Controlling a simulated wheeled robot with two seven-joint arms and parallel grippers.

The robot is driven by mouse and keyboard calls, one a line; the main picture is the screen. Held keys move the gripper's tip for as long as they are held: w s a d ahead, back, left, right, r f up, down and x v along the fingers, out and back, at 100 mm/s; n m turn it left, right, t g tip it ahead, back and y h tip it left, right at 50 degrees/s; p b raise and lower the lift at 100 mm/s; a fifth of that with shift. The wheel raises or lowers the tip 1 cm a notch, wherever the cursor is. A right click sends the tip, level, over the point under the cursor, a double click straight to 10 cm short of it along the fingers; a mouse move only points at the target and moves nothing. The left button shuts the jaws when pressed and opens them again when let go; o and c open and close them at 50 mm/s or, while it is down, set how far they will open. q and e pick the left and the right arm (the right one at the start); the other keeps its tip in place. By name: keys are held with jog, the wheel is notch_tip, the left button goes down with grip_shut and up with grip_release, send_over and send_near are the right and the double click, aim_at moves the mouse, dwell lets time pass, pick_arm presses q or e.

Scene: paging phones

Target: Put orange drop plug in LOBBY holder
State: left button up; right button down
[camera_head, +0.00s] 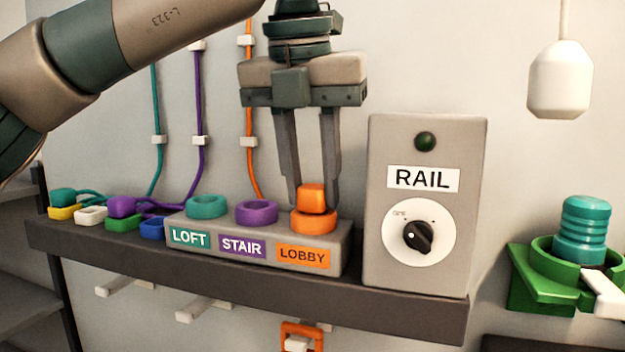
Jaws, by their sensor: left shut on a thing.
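The orange drop plug (311,196) is upright at the orange ring of the LOBBY holder (313,221). Its lower end meets the ring; I cannot tell how deep it sits. My left gripper (312,200) points down from above, shut on the plug with one finger on each side. The LOBBY label (303,256) is on the front of the grey holder block (260,240). The STAIR ring (256,211) and the LOFT ring (206,206) are empty. My right gripper is not in view.
The grey RAIL box (427,150) stands close to the right of the holder block. Teal (62,197) and purple (122,206) plugs lie at the shelf's left end among coloured sockets. An orange cord (249,100) runs down the wall. A white pendant (559,82) hangs at upper right.

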pick_arm(q)
jog(key=o, duration=1.1)
jog(key=shift+c, duration=0.2)
jog(key=shift+r, duration=0.15)
jog(key=shift+r+p, duration=0.3)
jog(key=shift+p, duration=0.1)
jog(key=d+b+v, duration=0.1)
jog(key=b+v, duration=0.1)
jog(key=v, duration=0.9)
jog(key=shift+s+a+r, duration=0.2)
jog(key=shift+a+r, duration=0.15)
jog(key=shift+a, duration=0.15)
